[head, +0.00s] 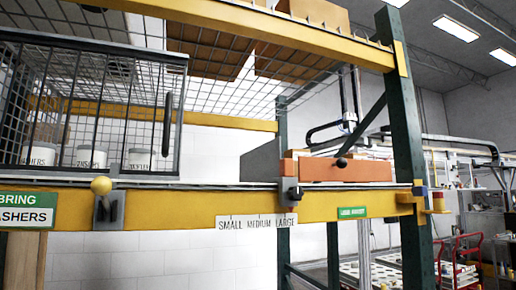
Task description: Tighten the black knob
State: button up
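A black knob (294,193) sits on a grey bracket clamped to the yellow front beam, right of centre. The bracket is above the right end of a white scale strip (257,222) lettered SMALL, MEDIUM, LARGE. A second, round black knob (341,162) is on the front of an orange box (345,172) on the shelf. I cannot tell how tight either knob is. My gripper is not in view.
A yellow ball knob (101,186) is on another bracket at the left of the beam (180,211). A wire cage (90,105) with white tubs stands on the shelf. A green post (405,130) rises at right; a red cart (458,265) stands beyond.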

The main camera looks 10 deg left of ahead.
aim_at(295, 194)
jog(key=u, duration=0.85)
jog(key=i, duration=0.65)
jog(key=z, duration=0.4)
